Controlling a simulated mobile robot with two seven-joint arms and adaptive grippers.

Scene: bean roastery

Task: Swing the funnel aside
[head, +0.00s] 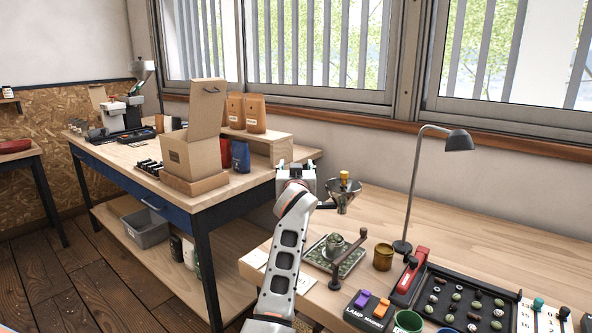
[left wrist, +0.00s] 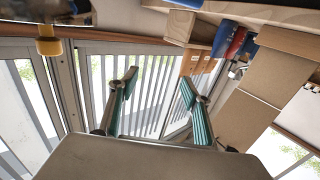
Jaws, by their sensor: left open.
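The grey metal funnel (head: 342,198) with a yellow knob (head: 344,176) above it hangs over the left part of the wooden bench in the head view. In the left wrist view, the funnel (left wrist: 45,12) is cut off at the upper left, its yellow knob (left wrist: 48,46) showing against the window. My left gripper (head: 295,165) is just left of the funnel, apart from it, pointing away toward the window. Its teal-lined fingers also show in the left wrist view (left wrist: 160,80), spread with nothing between them. The funnel's mounting is partly hidden. My right gripper is out of view.
A brass cup (head: 383,257), a desk lamp (head: 460,140) and a bean board (head: 470,306) stand to the right. A cardboard box (head: 190,152) is on the left table.

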